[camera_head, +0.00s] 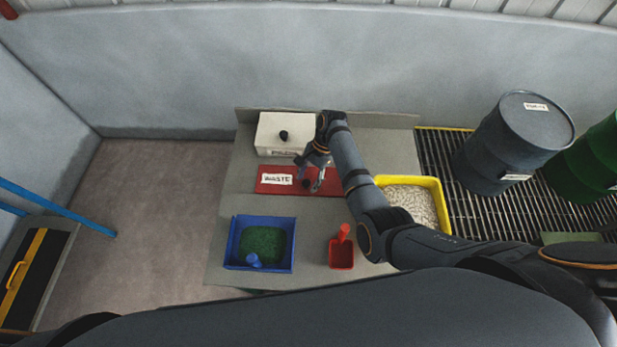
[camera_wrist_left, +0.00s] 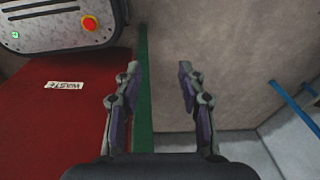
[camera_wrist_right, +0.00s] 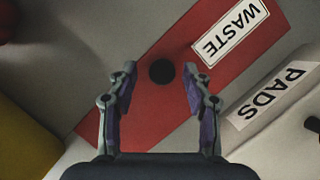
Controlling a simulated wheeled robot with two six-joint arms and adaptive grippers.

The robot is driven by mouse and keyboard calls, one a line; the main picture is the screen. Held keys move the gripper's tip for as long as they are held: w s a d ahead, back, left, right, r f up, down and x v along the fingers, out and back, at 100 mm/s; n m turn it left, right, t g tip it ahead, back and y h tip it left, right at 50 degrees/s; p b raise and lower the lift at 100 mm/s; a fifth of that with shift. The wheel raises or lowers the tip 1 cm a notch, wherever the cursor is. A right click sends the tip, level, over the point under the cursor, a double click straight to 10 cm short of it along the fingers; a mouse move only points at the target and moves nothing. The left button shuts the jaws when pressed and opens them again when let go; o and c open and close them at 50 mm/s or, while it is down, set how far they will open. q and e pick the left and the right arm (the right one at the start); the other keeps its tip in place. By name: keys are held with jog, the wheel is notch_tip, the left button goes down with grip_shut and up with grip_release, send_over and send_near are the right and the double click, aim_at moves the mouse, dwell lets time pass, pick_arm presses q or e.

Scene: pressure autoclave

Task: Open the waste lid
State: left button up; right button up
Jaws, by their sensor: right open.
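The red waste lid (camera_head: 330,186) is a flat red panel with a white WASTE label, lying on the grey table. Its dark round knob (camera_wrist_right: 162,71) shows in the right wrist view between my right fingertips. My right gripper (camera_head: 317,180) is open and empty over the lid; I cannot tell how far above the knob it is. In the head view the gripper and arm partly hide the lid's right part. My left gripper (camera_wrist_left: 160,75) is open and empty beside another red surface (camera_wrist_left: 45,125) with a WASTE label.
Behind the lid stands a white PADS box (camera_head: 285,133) with a black knob. A yellow tray (camera_head: 440,190) of pale granules is on the right. A blue tray (camera_head: 233,245) and a red scoop (camera_head: 341,255) lie in front. A control panel (camera_wrist_left: 55,35) shows in the left wrist view.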

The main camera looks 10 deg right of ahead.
jog(key=shift+a, duration=0.1)
jog(key=shift+w, duration=0.1)
jog(key=shift+c, duration=1.2)
grip_shut()
pick_arm(q)
jog(key=shift+s+d+f, duration=0.1)
jog(key=shift+s+d, duration=0.15)
jog(key=shift+s, duration=0.2)
jog(key=shift+s+d+f, duration=0.1)
jog(key=shift+s+d, duration=0.15)
jog(key=shift+s, duration=0.2)
jog(key=shift+w+a, duration=0.1)
jog(key=shift+a, duration=0.05)
